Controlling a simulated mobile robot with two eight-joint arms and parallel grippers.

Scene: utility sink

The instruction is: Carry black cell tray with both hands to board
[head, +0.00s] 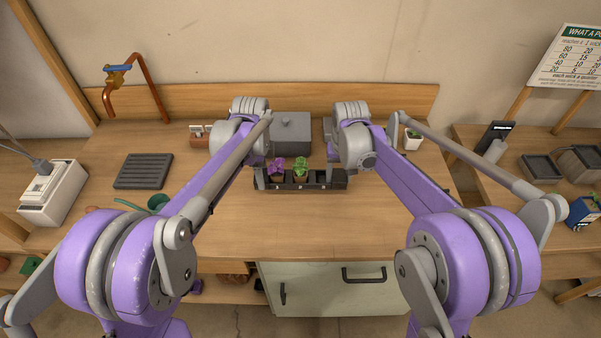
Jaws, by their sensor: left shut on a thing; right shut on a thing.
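The black cell tray (312,186) is in the middle of the wooden counter, long side facing me. A purple-leaved plant (277,168) and a green-leaved plant (301,169) stand in its left and middle cells; the right cell looks empty. My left gripper (261,178) is shut on the tray's left end and my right gripper (339,177) on its right end. The fingertips are small and partly hidden by my arms. The tray looks level; I cannot tell whether it touches the counter. A dark ribbed board (143,171) lies flat at the left of the counter.
A grey lidded box (292,132) stands behind the tray. A green watering can (157,203) is at the left front, partly behind my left arm. The counter in front of the tray is clear.

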